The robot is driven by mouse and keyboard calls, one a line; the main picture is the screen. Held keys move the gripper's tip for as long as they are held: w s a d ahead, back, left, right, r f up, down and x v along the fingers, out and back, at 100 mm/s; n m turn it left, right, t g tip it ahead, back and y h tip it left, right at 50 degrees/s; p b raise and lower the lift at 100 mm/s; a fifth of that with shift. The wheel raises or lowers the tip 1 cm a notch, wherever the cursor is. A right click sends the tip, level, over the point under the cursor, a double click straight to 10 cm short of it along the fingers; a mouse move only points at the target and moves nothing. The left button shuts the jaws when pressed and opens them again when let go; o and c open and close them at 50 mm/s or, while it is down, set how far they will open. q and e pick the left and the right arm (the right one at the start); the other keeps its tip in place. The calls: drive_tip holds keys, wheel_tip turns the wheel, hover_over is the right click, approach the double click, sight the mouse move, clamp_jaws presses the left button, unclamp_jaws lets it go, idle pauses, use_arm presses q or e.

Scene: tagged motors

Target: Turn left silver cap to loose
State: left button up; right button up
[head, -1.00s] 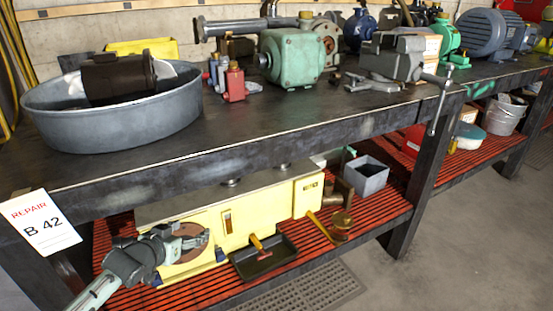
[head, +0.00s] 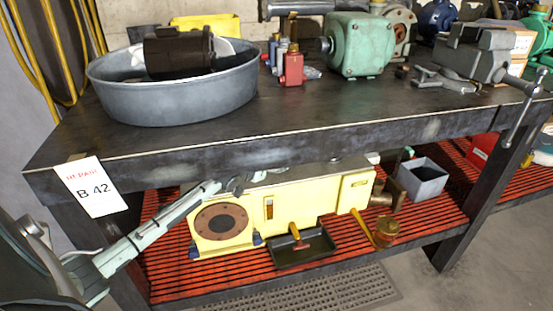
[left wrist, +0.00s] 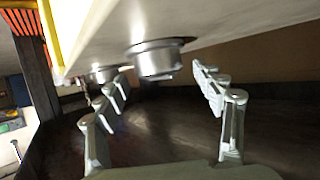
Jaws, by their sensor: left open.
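The yellow machine (head: 300,205) stands on the red slatted lower shelf. My left gripper (head: 240,183) is at the left part of its top, just under the bench edge. In the left wrist view, the nearer silver cap (left wrist: 155,60) sits on the machine's pale top, which shows upside down. It lies ahead of and between the fingers of my open left gripper (left wrist: 160,78), seemingly untouched. A second silver cap (left wrist: 103,73) is farther back, partly behind the left finger. The nearer one appears to be the left cap, which my gripper hides in the head view. My right gripper is not in view.
The bench top (head: 230,155) overhangs the machine closely. A black tray (head: 305,248) with a red-handled tool, a brass piece (head: 385,232) and a grey bin (head: 422,180) share the shelf. A grey tub (head: 170,95) stands above.

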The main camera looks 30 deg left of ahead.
use_arm(q)
drive_tip(key=shift+x, duration=1.1)
drive_tip(key=shift+w+f, duration=0.1)
drive_tip(key=shift+w, duration=0.2)
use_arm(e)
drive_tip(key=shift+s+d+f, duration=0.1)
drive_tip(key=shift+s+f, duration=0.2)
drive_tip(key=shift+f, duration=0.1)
use_arm(q)
drive_tip(key=shift+c, duration=0.3)
drive_tip(key=c, duration=1.1)
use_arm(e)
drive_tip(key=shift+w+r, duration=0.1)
